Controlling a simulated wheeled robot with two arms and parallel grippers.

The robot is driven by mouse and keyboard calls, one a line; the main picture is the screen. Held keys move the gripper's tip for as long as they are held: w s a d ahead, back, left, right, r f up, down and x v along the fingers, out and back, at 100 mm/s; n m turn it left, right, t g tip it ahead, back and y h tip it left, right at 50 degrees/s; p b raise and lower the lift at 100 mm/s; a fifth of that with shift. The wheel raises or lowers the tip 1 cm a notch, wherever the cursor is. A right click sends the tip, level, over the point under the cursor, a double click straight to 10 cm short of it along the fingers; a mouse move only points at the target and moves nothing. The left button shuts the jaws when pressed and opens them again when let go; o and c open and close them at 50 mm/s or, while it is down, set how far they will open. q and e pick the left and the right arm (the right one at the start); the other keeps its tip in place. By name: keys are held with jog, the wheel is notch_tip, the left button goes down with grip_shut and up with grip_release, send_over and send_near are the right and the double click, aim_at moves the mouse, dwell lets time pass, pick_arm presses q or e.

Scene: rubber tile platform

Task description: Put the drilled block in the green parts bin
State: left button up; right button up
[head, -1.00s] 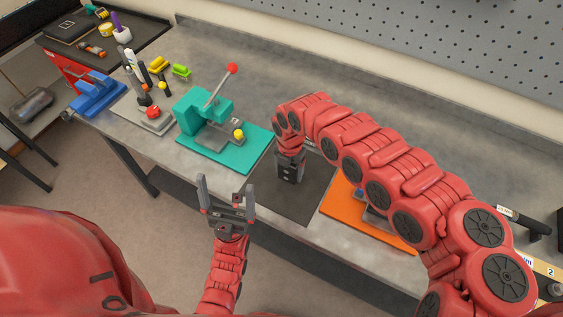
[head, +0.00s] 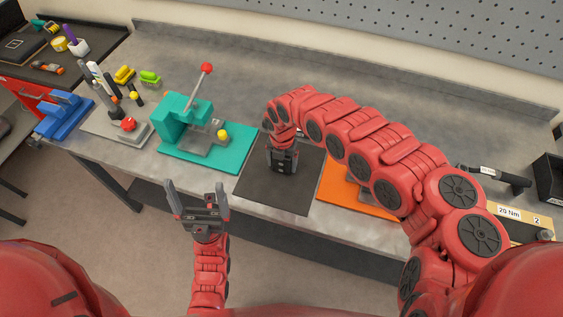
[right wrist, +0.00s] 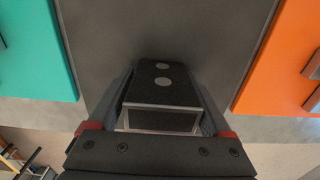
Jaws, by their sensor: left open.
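The drilled block, dark with two pale round holes in its top, shows in the right wrist view (right wrist: 162,92). It sits between the fingers of my right gripper (right wrist: 162,105), which appear closed against its sides. In the head view my right gripper (head: 283,165) points down at the dark rubber mat (head: 275,195); its body hides most of the block. I cannot tell whether the block touches the mat. My left gripper (head: 198,203) is open and empty, in front of the bench.
An orange plate (head: 340,195) lies right of the mat.

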jog(key=shift+o, duration=0.9)
jog(key=shift+s+a+r, duration=0.1)
jog(key=shift+s, duration=0.05)
jog(key=shift+w, duration=0.2)
notch_tip(320, 180, up, 7)
jog(key=b, duration=0.2)
jog(key=shift+f+b, duration=0.2)
jog(key=shift+b, duration=0.2)
notch_tip(320, 180, up, 11)
jog(key=p, duration=0.7)
jog(key=shift+f, duration=0.2)
